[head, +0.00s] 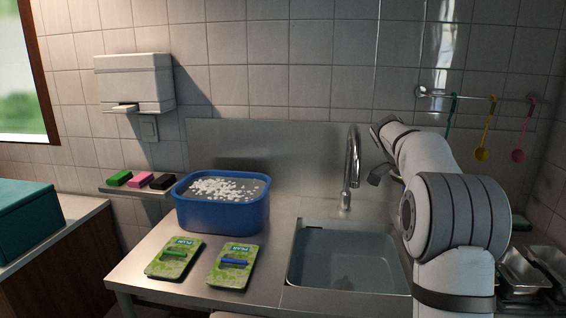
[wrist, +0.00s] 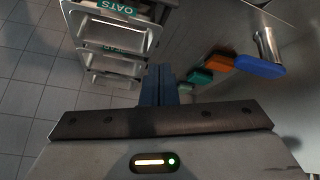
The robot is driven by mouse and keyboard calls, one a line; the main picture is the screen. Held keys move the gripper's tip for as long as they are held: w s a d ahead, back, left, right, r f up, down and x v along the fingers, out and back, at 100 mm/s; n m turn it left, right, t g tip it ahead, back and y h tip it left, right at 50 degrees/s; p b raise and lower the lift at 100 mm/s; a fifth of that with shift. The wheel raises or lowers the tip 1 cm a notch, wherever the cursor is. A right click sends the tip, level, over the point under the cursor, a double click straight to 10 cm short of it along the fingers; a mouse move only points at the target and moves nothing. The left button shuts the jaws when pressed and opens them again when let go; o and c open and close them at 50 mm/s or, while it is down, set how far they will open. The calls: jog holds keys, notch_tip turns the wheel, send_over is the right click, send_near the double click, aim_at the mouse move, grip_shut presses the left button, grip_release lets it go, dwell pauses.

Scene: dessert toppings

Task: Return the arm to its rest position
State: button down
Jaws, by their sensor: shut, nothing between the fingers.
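My gripper (wrist: 159,70) shows in the wrist view with its two dark fingers pressed together, shut and empty. In the head view my white and grey arm (head: 455,215) rises at the right, in front of the sink's right side, and bends over to the left near the tap. The gripper's fingers are not clear in the head view.
A sink (head: 345,262) and tap (head: 353,170) are left of the arm. Metal containers, one labelled OATS (wrist: 112,32), and coloured blocks (wrist: 220,62) show in the wrist view.

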jog(key=s+a+n+t+y+p, duration=0.2)
jog(key=s+a+n+y+p, duration=0.15)
jog(key=s+a+n, duration=0.9)
jog(key=s+a+f+y, duration=0.1)
jog(key=s+a+f, duration=0.1)
jog(key=s, duration=0.5)
jog(key=s+a+f+n+y+p, duration=0.1)
jog(key=s+a+f, duration=0.1)
jog(key=s, duration=0.5)
jog(key=s+a+f+n+y, duration=0.1)
jog(key=s+a+f, duration=0.2)
jog(key=s, duration=0.4)
jog(key=shift+s+a+p, duration=0.2)
jog(key=shift+a+p, duration=0.1)
jog(key=shift+a, duration=0.3)
